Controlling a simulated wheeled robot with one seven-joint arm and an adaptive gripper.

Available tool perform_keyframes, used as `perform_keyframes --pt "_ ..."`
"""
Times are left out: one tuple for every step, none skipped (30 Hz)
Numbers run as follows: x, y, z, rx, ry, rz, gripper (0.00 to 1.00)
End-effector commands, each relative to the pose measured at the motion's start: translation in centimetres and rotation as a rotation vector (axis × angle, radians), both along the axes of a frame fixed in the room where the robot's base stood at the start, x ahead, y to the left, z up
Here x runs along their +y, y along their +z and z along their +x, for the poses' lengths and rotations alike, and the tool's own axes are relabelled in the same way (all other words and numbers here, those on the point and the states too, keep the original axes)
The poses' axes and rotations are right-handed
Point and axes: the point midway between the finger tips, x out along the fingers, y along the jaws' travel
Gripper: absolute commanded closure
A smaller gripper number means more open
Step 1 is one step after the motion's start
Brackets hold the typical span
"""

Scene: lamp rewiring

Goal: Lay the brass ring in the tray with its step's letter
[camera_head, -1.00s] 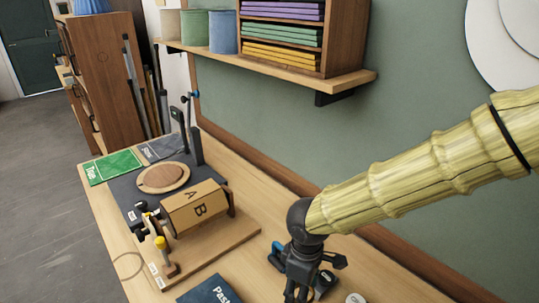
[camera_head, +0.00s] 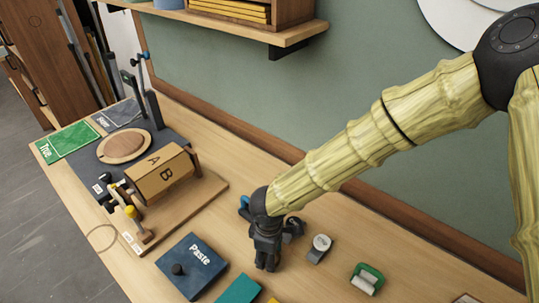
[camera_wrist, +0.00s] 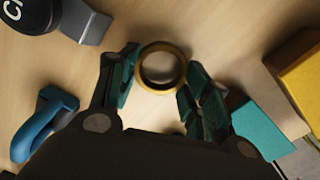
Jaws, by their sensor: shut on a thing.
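The brass ring (camera_wrist: 163,89) lies between the two dark green fingertips of my gripper (camera_wrist: 158,80) in the wrist view, over the wooden table. My gripper is shut on it. In the head view my gripper (camera_head: 267,264) points down, low over the table, and hides the ring.
A dark blue "Paste" piece (camera_head: 185,272) with a black knob lies left of my gripper. Teal (camera_head: 238,290) and yellow pieces lie at the front edge. A green "True" card (camera_head: 68,146) lies far left.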

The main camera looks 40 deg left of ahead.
Motion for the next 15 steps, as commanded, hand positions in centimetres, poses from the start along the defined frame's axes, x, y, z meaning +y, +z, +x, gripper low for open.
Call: perform_keyframes --pt "0.01 -0.14 -0.03 0.001 0.000 0.000 0.78" --pt "0.01 -0.23 -0.04 0.001 0.000 0.000 0.78" --pt "0.00 -0.30 -0.02 0.001 0.000 0.000 0.78" --pt "0.00 -0.33 -0.02 0.000 0.000 0.000 0.78" --pt "0.00 -0.33 -0.02 0.000 0.000 0.000 0.78" --pt "-0.01 -0.33 -0.02 0.000 0.000 0.000 0.78" --pt "-0.01 -0.33 -0.02 0.000 0.000 0.000 0.78" --pt "-0.01 -0.33 -0.02 0.000 0.000 0.000 0.78" --pt "-0.01 -0.33 -0.02 0.000 0.000 0.000 0.78" --pt "-0.01 -0.37 -0.02 0.000 0.000 0.000 0.78" --pt "-0.01 -0.44 -0.02 0.000 0.000 0.000 0.78" --pt "-0.02 -0.54 -0.01 0.000 0.000 0.000 0.78" --pt "-0.02 -0.61 -0.01 0.000 0.000 0.000 0.78" --pt "-0.02 -0.65 -0.01 0.000 0.000 0.000 0.78" --pt "-0.02 -0.71 -0.01 0.000 0.000 0.000 0.78"
